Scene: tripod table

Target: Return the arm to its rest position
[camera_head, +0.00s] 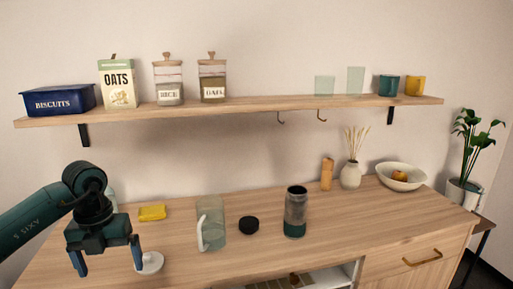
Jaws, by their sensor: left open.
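My left gripper (108,262) comes in from the left on a dark teal arm. Its two fingers are spread apart and point down over the left part of the counter, with nothing between them that I can see. A white round piece (149,263) lies on the counter just right of its right finger; I cannot tell whether they touch. A pale glassy object (110,197) is partly hidden behind the wrist. My right gripper is out of the picture.
The wooden counter (350,234) holds a yellow sponge (152,212), a glass pitcher (211,222), a black lid (249,224), a dark-bottomed jar (295,212), a vase (351,175) and a bowl (401,177). A wall shelf (240,104) with containers runs above.

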